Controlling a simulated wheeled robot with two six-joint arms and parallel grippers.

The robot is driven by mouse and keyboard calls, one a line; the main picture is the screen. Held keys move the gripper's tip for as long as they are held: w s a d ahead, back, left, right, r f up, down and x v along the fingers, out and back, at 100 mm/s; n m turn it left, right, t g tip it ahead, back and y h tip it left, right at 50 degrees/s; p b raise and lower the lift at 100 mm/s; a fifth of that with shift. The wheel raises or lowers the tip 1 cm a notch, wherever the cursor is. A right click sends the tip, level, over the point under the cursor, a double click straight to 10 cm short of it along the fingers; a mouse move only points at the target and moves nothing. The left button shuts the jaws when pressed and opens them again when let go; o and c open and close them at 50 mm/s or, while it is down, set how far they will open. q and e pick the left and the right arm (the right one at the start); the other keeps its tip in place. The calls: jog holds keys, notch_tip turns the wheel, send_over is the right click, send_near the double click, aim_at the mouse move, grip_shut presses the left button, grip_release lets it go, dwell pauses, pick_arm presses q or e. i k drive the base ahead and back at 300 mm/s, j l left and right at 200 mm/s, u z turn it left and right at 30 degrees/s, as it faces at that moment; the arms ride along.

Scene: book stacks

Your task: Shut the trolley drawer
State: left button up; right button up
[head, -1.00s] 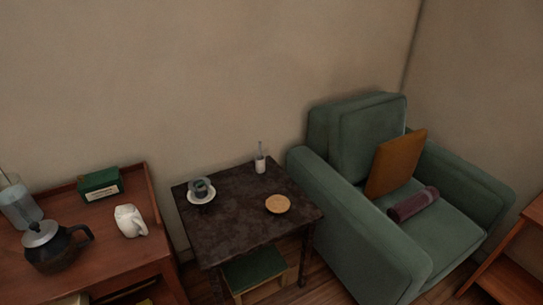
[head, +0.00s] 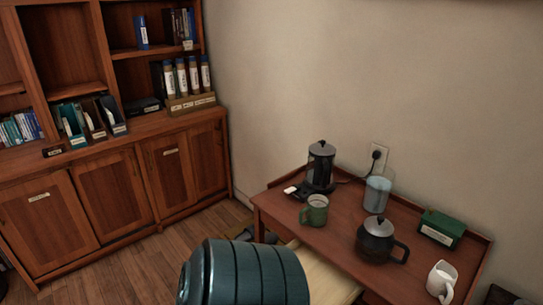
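The reddish-brown wooden trolley (head: 283,210) stands against the wall at the lower right of the head view. Below its top, a pale wooden part (head: 325,278) that looks like the drawer sticks out towards me. Its front and handle are not clearly visible, and its lower end runs to the bottom of the picture. A large dark teal ribbed shape (head: 245,275), which I cannot identify, hides part of the area beside it. Neither of my grippers is in view.
On the trolley top stand a black coffee maker (head: 320,167), a green mug (head: 315,211), a clear container (head: 376,195), a dark kettle (head: 377,240), a green box (head: 442,229) and a white jug (head: 441,280). Wooden shelving (head: 90,190) fills the left. Open floor (head: 150,265) lies between.

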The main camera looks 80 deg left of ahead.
aim_at(327, 286)
jog(key=j+u, duration=0.1)
jog(key=u, duration=0.35)
jog(key=k+j+u, duration=0.1)
jog(key=u, duration=0.4)
jog(key=j+u, duration=0.15)
jog(key=u, duration=0.3)
jog(key=j+u, duration=0.1)
jog(key=u, duration=0.35)
